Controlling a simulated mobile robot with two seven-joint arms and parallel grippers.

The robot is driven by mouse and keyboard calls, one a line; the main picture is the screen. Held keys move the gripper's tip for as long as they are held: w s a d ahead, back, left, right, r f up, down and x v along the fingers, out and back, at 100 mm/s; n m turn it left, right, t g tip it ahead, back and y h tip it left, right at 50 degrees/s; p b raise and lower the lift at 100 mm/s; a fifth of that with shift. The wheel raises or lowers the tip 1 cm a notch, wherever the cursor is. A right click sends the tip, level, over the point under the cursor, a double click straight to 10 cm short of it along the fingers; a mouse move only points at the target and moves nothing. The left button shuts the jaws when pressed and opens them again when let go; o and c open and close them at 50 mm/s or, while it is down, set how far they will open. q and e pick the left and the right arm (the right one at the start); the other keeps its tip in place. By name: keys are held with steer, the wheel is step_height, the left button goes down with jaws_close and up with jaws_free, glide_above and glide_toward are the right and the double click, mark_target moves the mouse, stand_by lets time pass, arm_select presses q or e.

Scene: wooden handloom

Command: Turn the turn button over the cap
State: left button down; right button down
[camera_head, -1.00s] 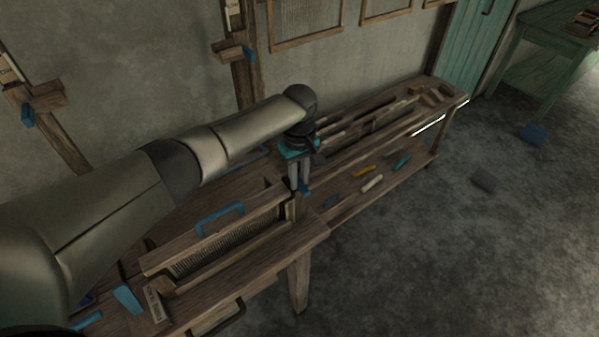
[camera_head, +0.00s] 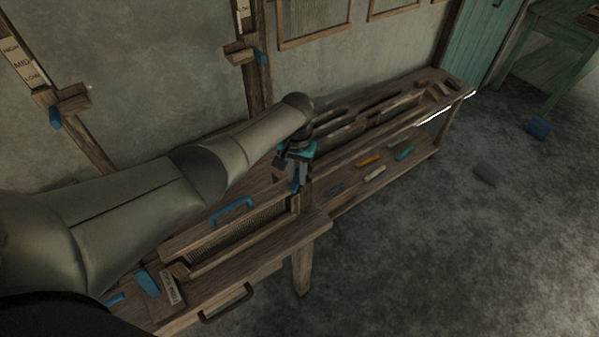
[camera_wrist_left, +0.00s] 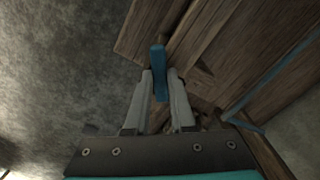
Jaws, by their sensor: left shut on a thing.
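The turn button is a small blue lever (camera_head: 295,186) at the right end of the wooden cap (camera_head: 185,236). My left gripper (camera_head: 300,184) is shut on it, reaching down from above. In the left wrist view the blue turn button (camera_wrist_left: 158,62) stands between the two grey fingertips (camera_wrist_left: 160,82). The cap carries a blue handle (camera_head: 231,208) and lies over the reed (camera_head: 240,236). The fingers partly hide the button, so I cannot tell how far it lies over the cap. My right gripper is not in view.
Another blue lever (camera_head: 147,283) sits at the cap's left end, near a labelled block (camera_head: 170,290). A bench shelf (camera_head: 400,165) with several coloured pieces runs to the right. Blue-tipped wall brackets (camera_head: 243,52) stand behind. The floor at right is mostly clear.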

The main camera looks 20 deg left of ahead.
arm_select(q)
steer(key=m, duration=0.3)
steer(key=shift+w+a+m, duration=0.15)
steer(key=shift+a+m, duration=0.15)
steer(key=shift+a, duration=0.1)
steer(key=shift+w+a+r+m, duration=0.1)
steer(key=shift+a+m, duration=0.05)
steer(key=shift+m, duration=0.75)
steer(key=shift+w+a+m, duration=0.1)
steer(key=shift+m, duration=0.8)
steer(key=c, duration=0.8)
jaws_free()
steer(key=shift+o, duration=0.2)
step_height(320, 180, up, 15)
steer(key=p, duration=0.2)
